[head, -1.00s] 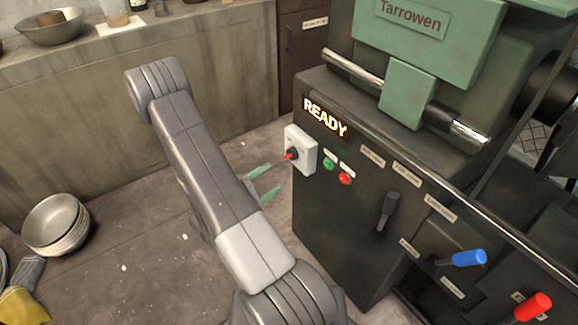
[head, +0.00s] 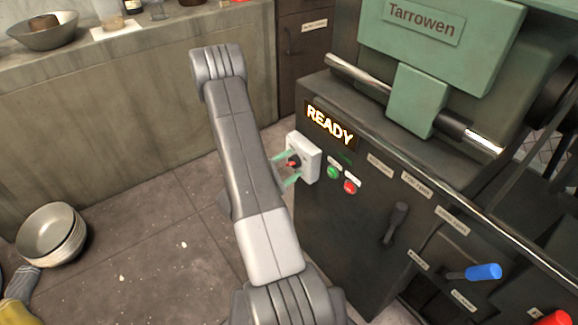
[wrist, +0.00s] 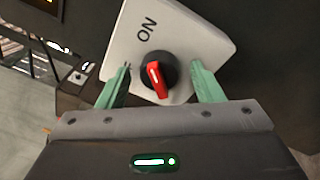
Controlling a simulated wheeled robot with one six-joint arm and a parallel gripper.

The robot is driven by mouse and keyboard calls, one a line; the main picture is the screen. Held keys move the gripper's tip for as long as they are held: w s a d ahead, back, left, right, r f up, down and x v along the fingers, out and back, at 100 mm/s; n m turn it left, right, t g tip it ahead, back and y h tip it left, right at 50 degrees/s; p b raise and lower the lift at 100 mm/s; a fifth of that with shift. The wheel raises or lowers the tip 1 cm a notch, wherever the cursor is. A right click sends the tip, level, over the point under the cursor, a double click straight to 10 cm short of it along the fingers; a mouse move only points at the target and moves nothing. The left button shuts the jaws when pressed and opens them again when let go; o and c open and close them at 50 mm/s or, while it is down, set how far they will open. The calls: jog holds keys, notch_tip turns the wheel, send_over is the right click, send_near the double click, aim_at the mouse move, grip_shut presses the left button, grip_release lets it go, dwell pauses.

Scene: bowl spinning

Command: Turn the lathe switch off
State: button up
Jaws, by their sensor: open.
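The lathe switch is a white box (head: 309,160) on the left edge of the dark lathe front, with a black and red rotary knob (head: 293,161). In the wrist view the knob (wrist: 157,75) has a red bar running roughly up and down the picture, with a white mark near its upper end. The word ON is printed on the white plate (wrist: 190,42) above it. My gripper (head: 286,170) is open at the switch. In the wrist view its green fingers stand on either side of the knob, with gaps showing. Any other plate label is hidden or unreadable.
A lit READY sign (head: 330,125) is above the switch. A green button (head: 334,172) and a red button (head: 350,187) sit close to its right. A dark lever (head: 396,222) and a blue-handled lever (head: 483,272) are further right. Stacked bowls (head: 52,232) stand on the left.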

jog(key=c, duration=1)
jog(key=shift+o, duration=0.2)
jog(key=shift+n, duration=0.4)
jog(key=n, duration=0.3)
jog(key=shift+r+n, duration=0.15)
jog(key=shift+n, duration=0.15)
jog(key=n+g+p, duration=0.1)
jog(key=n, duration=0.3)
jog(key=shift+r+p, duration=0.1)
jog(key=shift+p, duration=0.25)
jog(key=n+p, duration=0.1)
jog(key=n, duration=0.3)
jog(key=shift+w+a+g+p, duration=0.1)
jog(key=shift+g+p, duration=0.3)
jog(key=shift+n+g+p, duration=0.3)
jog(key=shift+n+p, duration=0.55)
jog(key=shift+n, duration=1.25)
